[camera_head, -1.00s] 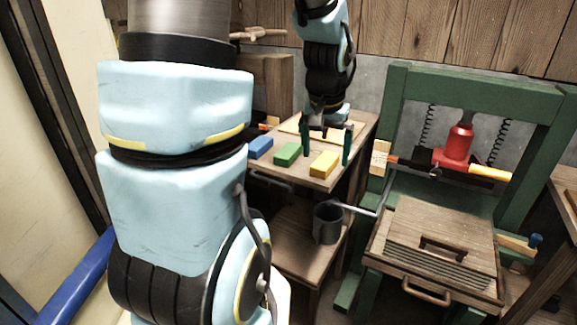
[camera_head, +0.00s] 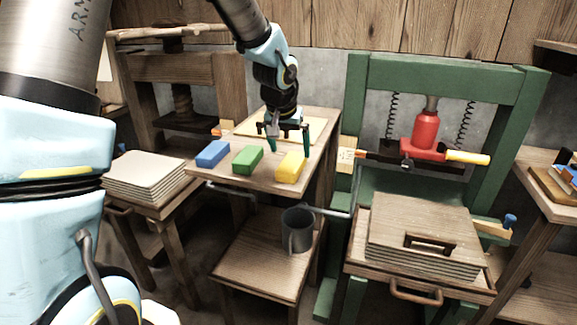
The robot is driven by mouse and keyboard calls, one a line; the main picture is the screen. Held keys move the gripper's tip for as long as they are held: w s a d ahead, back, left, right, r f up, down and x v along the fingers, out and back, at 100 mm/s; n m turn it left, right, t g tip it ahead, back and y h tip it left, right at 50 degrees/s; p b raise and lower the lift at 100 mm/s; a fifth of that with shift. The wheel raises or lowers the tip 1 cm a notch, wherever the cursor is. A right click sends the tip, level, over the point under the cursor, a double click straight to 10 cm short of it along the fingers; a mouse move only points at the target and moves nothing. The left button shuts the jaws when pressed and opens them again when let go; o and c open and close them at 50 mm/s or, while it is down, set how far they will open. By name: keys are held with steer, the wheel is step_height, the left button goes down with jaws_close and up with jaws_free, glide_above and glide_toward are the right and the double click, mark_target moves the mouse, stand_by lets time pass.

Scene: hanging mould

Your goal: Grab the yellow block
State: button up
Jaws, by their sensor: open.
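The yellow block (camera_head: 289,167) lies on the top of a small wooden table, the rightmost of three blocks in a row. My gripper (camera_head: 289,150) is open and points down. Its two green-tipped fingers are just above and behind the yellow block, one toward its left and one toward its right. I cannot tell whether the fingertips touch the block or the table. Nothing shows between the fingers.
A green block (camera_head: 247,159) and a blue block (camera_head: 212,153) lie left of the yellow one. A green press frame (camera_head: 357,110) with a red jack (camera_head: 425,137) stands to the right. Stacked sheets (camera_head: 147,175) lie at left.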

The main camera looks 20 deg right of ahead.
mark_target(291, 162)
steer(key=shift+p+x, duration=0.9)
steer(key=shift+x, duration=1.85)
steer(key=shift+s+a, duration=0.1)
steer(key=shift+a, duration=0.05)
steer(key=c, duration=1.5)
